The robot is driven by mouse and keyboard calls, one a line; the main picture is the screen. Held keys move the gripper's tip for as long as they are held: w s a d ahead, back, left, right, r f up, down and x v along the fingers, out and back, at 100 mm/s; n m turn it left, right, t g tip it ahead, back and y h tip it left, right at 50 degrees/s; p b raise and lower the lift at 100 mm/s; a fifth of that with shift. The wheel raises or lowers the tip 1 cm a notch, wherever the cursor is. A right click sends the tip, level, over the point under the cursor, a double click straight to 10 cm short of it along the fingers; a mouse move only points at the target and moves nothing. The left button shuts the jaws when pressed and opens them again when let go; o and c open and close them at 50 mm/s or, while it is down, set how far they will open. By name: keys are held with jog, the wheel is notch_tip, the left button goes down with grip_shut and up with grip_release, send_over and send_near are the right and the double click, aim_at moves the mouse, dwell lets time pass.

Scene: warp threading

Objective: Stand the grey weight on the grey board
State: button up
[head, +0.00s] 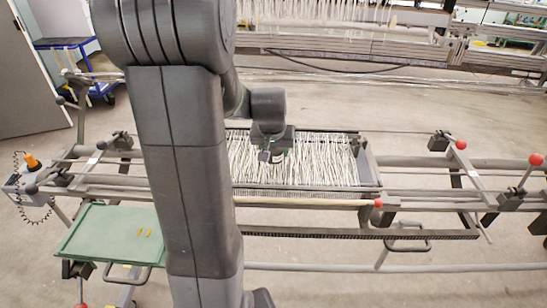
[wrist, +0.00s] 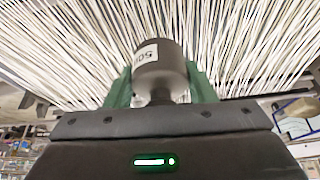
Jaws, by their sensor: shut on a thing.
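The grey weight (wrist: 158,72) is a dark cylinder with a white label and a narrower neck, seen in the wrist view. My gripper (wrist: 160,88) is shut on it, with one green finger on each side. In the head view my gripper (head: 273,156) is over the white warp threads (head: 315,160) of the frame. The weight is too small there to make out clearly. I cannot pick out the grey board for certain in either view; my arm hides part of the frame.
A green tray (head: 85,240) with small yellow pieces is at the lower left. Long rails with red-knobbed levers (head: 460,145) run to the right. A dark toothed bar (head: 370,234) lies in front of the threads. A blue trolley (head: 65,43) stands far left.

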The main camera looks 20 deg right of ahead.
aim_at(274, 157)
jog(key=shift+f, duration=1.5)
jog(key=shift+f, duration=0.15)
jog(key=o, duration=1.4)
jog(key=shift+c, duration=0.2)
jog(key=shift+r, duration=0.35)
jog(key=v, duration=1.1)
jog(key=shift+a+r, duration=0.15)
jog(key=shift+r, duration=0.15)
jog(key=shift+s, duration=0.15)
